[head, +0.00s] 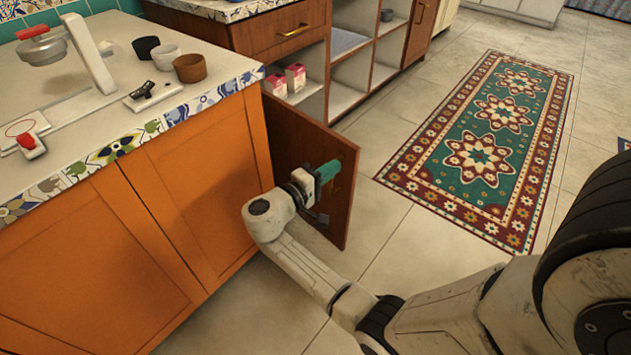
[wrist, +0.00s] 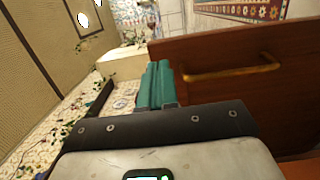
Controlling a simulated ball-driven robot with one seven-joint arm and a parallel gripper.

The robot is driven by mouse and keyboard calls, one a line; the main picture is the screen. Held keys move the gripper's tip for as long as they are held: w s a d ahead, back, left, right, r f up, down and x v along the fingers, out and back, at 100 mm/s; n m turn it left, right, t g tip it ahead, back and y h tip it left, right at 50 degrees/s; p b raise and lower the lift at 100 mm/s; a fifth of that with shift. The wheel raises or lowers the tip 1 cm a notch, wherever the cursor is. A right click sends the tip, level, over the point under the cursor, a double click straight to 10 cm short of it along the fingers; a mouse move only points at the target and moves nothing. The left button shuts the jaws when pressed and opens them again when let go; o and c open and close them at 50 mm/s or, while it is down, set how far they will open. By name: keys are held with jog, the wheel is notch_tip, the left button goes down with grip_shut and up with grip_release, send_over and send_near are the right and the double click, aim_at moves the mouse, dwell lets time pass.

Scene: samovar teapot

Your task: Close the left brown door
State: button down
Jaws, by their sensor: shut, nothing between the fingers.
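The brown door (head: 312,165) stands open, swung out from the brown cabinet behind the orange counter. In the wrist view the door (wrist: 235,62) fills the right side, with its brass handle (wrist: 232,74) across it. My gripper (head: 329,170) is at the door's face, near its outer upper part. In the wrist view the green fingers of my gripper (wrist: 155,85) are together, just left of the door's edge and handle. The fingers hold nothing. I cannot tell whether they touch the door.
The orange cabinet (head: 205,175) stands close on the left, with cups on its counter. Open shelves (head: 352,85) hold pink boxes (head: 295,77) behind the door. A patterned rug (head: 480,150) lies on the right. The tiled floor (head: 390,250) is free between them.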

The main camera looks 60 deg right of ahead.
aim_at(354, 153)
jog(key=b+x, duration=0.1)
jog(key=x, duration=0.4)
jog(key=shift+s+d, duration=0.1)
jog(key=shift+d, duration=0.2)
jog(key=shift+d, duration=0.1)
